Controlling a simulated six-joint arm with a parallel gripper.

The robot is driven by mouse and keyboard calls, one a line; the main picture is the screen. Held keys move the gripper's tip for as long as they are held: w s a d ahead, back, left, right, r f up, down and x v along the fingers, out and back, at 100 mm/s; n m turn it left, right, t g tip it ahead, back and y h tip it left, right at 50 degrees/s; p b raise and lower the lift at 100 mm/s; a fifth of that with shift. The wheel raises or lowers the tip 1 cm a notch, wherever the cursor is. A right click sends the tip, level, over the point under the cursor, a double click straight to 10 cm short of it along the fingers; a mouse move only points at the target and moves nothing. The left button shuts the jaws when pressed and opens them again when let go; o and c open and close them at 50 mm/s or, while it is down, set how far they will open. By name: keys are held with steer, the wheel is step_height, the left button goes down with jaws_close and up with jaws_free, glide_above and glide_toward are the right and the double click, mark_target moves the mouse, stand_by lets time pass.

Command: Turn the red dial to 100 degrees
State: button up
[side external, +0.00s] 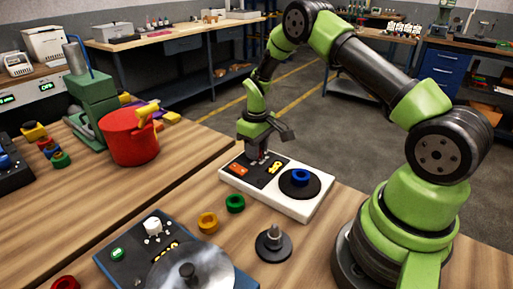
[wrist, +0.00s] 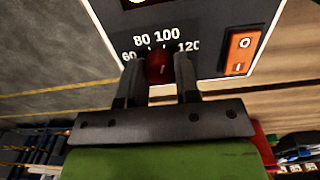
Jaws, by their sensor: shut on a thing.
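The red dial (wrist: 158,69) shows in the wrist view on a black panel face with white scale marks and the numbers 60, 80, 100 and 120. A short pale mark shows on the dial; its exact reading is hard to tell. My gripper (wrist: 160,64) is shut on the dial, one finger on each side. In the side view my gripper (side external: 257,157) points down at the black part of the white control box (side external: 285,206), and the dial is hidden there by the fingers.
An orange rocker switch (wrist: 239,52) sits beside the dial. A blue ring (side external: 300,177) lies on a black disc on the same box. A red pot (side external: 130,138) is to the left.

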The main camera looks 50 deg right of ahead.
steer(key=o, duration=0.9)
step_height(320, 180, up, 10)
stand_by(0.4)
steer(key=s+a+r+m+t, duration=0.1)
steer(key=s+a+r+t, duration=0.1)
steer(key=s+a+r, duration=0.35)
steer(key=s+a+r+m+t, duration=0.1)
steer(key=s+a+r, duration=0.1)
steer(key=r, duration=0.7)
steer(key=s+a+r+t, duration=0.1)
steer(key=s+a, duration=0.1)
steer(key=s, duration=0.2)
steer(key=s+a+r+m+t+y, duration=0.1)
steer(key=s+a, duration=0.1)
steer(key=s, duration=0.3)
steer(key=s+a+r+m+t+y, duration=0.1)
steer(key=s+a+t, duration=0.1)
steer(key=s, duration=0.3)
steer(key=shift+s+a+r, duration=0.1)
steer(key=shift+a+r, duration=0.1)
steer(key=shift+a, duration=0.15)
